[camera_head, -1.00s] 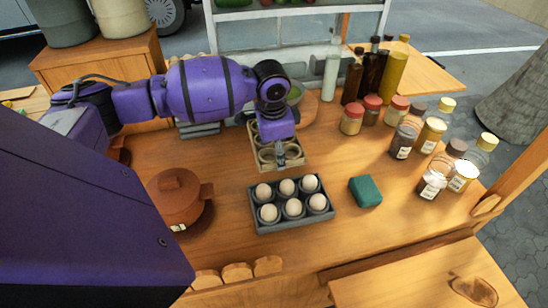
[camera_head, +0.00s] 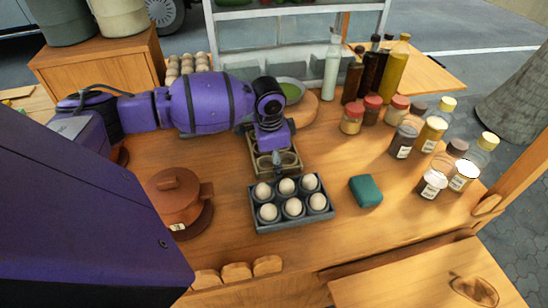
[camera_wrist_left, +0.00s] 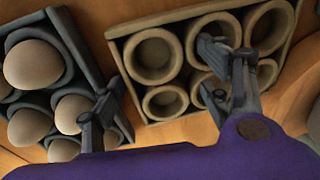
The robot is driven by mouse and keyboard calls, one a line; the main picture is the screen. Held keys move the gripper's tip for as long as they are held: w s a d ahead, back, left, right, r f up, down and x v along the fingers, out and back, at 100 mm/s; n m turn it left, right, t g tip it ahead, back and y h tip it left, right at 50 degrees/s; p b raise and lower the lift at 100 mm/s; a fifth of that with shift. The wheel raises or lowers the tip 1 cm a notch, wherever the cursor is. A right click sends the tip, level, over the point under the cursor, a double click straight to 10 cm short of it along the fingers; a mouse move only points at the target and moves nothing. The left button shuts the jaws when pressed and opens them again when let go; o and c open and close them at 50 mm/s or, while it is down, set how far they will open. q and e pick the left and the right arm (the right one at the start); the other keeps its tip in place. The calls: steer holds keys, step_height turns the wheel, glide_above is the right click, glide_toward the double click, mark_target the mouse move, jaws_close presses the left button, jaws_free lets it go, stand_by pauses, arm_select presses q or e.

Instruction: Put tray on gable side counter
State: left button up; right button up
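A dark grey tray (camera_head: 290,222) with several pale eggs in its cups lies on the wooden counter (camera_head: 240,240). It also shows at the left of the left wrist view (camera_wrist_left: 75,45). A beige tray (camera_head: 256,158) with empty round cups lies just behind it, and fills the upper right of the wrist view (camera_wrist_left: 120,60). Contact cannot be told. My right gripper is not in view.
A brown lidded pot (camera_head: 178,198) stands left of the grey tray, a green block (camera_head: 366,191) right of it. Jars and bottles (camera_head: 405,138) crowd the right side. A lower wooden surface (camera_head: 410,282) at front right is mostly clear. Another wooden surface (camera_head: 425,78) lies beyond the bottles.

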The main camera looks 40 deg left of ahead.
arm_select(q)
steer(key=shift+r, duration=0.1)
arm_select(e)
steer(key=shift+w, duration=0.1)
arm_select(q)
steer(key=shift+r, duration=0.35)
step_height(320, 180, up, 11)
steer(key=s+p, duration=0.1)
steer(key=s, duration=0.1)
steer(key=shift+d, duration=0.25)
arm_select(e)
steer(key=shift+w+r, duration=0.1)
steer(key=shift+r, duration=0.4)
arm_select(q)
steer(key=shift+r, duration=0.1)
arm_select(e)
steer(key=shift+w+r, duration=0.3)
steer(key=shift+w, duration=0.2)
arm_select(q)
steer(key=shift+w, duration=0.1)
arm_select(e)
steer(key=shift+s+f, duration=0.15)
